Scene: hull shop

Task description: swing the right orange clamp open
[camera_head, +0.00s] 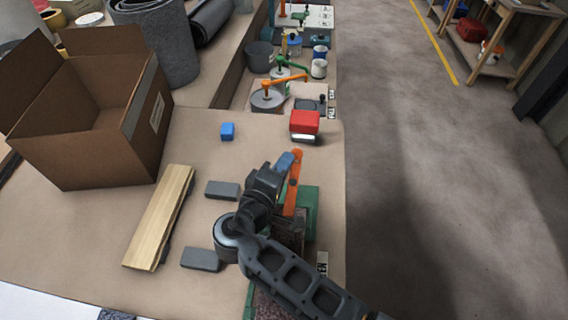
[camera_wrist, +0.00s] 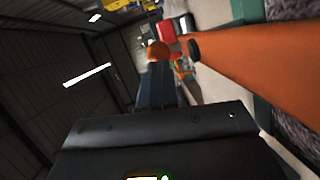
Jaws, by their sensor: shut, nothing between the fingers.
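My gripper (camera_head: 286,161) is shut and empty, close beside the left of the bar near that end. I cannot tell whether the fingers touch it. My arm hides part of the base. The fingers also show in the wrist view (camera_wrist: 155,85).
An open cardboard box (camera_head: 95,120), a wooden plank (camera_head: 160,218) and dark grey blocks (camera_head: 222,190) lie to the left. A blue cube (camera_head: 227,131) and a red-topped block (camera_head: 304,124) stand beyond. Other orange and green handles (camera_head: 285,83) are farther back. Floor lies right.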

